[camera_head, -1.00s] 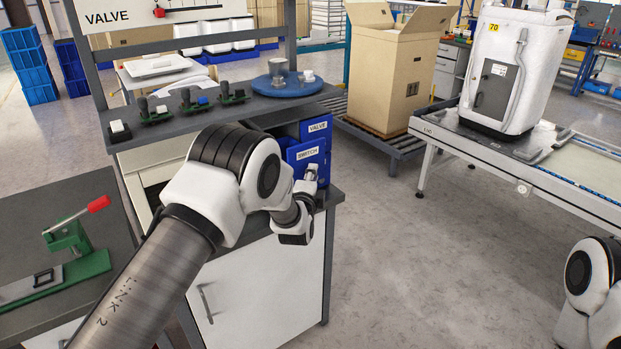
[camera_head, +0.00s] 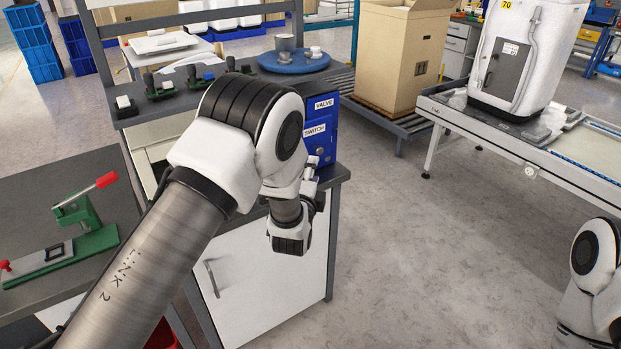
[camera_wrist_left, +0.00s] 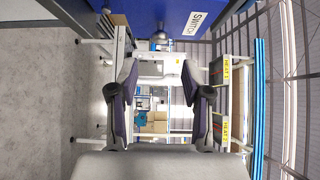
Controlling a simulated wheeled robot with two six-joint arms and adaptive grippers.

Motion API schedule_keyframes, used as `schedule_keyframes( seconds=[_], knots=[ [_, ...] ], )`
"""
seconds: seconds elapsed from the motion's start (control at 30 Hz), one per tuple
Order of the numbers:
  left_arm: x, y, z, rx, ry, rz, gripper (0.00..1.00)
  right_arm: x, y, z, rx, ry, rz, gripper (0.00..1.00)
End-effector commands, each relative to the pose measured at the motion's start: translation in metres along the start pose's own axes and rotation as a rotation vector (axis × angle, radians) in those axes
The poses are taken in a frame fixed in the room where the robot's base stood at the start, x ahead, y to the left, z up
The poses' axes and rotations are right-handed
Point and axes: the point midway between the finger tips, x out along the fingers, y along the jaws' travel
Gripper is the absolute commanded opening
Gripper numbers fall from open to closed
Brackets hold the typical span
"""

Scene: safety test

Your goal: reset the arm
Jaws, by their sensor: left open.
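My left arm reaches in from the lower left in the head view, its elbow bent in front of the bench. My left gripper (camera_head: 311,172) is small and partly hidden by its own wrist there, close to the front of the blue bin labelled SWITCH (camera_head: 316,143). In the left wrist view the two dark fingers of the left gripper (camera_wrist_left: 157,88) stand wide apart with nothing between them. The blue SWITCH surface (camera_wrist_left: 180,18) fills the top of that view. My right arm shows at the lower right edge of the head view; its gripper is out of frame.
A blue bin labelled VALVE (camera_head: 322,104) sits above the SWITCH bin. A round blue tray (camera_head: 270,66) with items is on the bench shelf. A green hand press (camera_head: 85,240) stands at the left. A conveyor (camera_head: 575,165) is at the right, with open floor between.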

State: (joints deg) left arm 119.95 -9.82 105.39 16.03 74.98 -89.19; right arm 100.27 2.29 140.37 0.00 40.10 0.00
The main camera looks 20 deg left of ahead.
Motion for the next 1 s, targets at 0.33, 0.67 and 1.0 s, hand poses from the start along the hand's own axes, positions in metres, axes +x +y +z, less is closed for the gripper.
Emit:
schedule_keyframes(
  seconds=[0.33,0.67,1.0],
  knots=[
    [-0.030,0.000,0.000,0.000,0.000,0.000,0.49,0.000,0.000,0.000,0.000,0.000,0.000,0.40],
    [-0.031,0.007,0.001,0.001,-0.001,0.011,0.49,0.000,0.000,0.000,0.000,0.000,0.000,0.40],
    [-0.147,0.196,0.067,-0.123,-0.103,0.529,0.49,0.000,0.000,0.000,0.000,0.000,0.000,0.40]
  ],
)
